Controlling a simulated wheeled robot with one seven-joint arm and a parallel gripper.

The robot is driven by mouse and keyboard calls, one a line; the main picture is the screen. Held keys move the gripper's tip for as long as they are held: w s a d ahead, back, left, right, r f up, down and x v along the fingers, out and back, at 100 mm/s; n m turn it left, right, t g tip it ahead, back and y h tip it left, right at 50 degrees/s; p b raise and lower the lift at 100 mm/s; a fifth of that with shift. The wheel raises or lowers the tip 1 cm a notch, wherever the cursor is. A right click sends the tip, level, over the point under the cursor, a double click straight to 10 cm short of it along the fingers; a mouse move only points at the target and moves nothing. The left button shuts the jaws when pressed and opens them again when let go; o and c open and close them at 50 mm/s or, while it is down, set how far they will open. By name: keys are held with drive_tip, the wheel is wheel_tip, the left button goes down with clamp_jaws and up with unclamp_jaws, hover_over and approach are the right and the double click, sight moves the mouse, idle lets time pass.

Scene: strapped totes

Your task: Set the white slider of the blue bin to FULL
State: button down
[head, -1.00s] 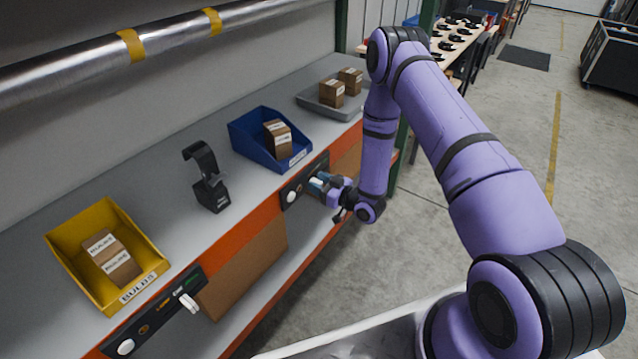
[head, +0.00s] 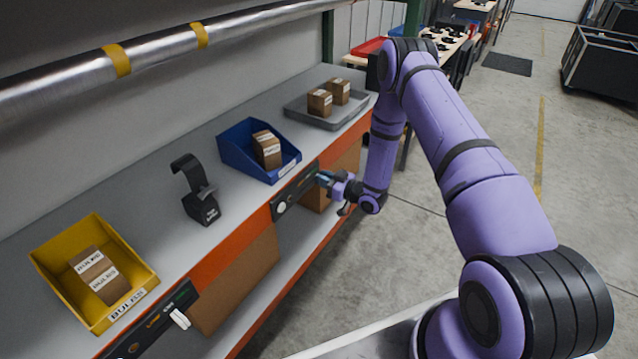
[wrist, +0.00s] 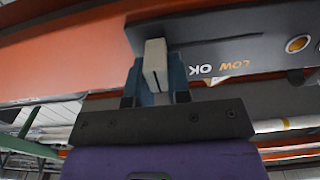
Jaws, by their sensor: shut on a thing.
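The blue bin (head: 235,160) stands on the shelf with a brown box inside. Its dark slider panel (head: 289,195) is on the orange shelf edge below it; the panel also fills the upper right of the wrist view (wrist: 270,40). My gripper (head: 325,179) is at the panel's right end. In the wrist view my gripper (wrist: 158,78) is shut on the white slider (wrist: 155,62), with a blue-grey finger on either side. The upside-down words LOW and OK show to the right of the slider. No FULL label is visible on this panel; my gripper may cover it.
A yellow bin (head: 50,262) with its own panel and white slider (head: 180,319) stands at the left. A black stand (head: 200,205) is between the bins. A grey tray (head: 345,118) with boxes lies at the back. The floor right of the shelf is open.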

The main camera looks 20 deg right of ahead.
drive_tip(key=shift+d, duration=0.15)
drive_tip(key=c, duration=1)
unclamp_jaws()
drive_tip(key=shift+c, duration=0.2)
drive_tip(key=v, duration=1)
drive_tip(key=shift+s+d, duration=0.25)
drive_tip(key=shift+s, duration=0.05)
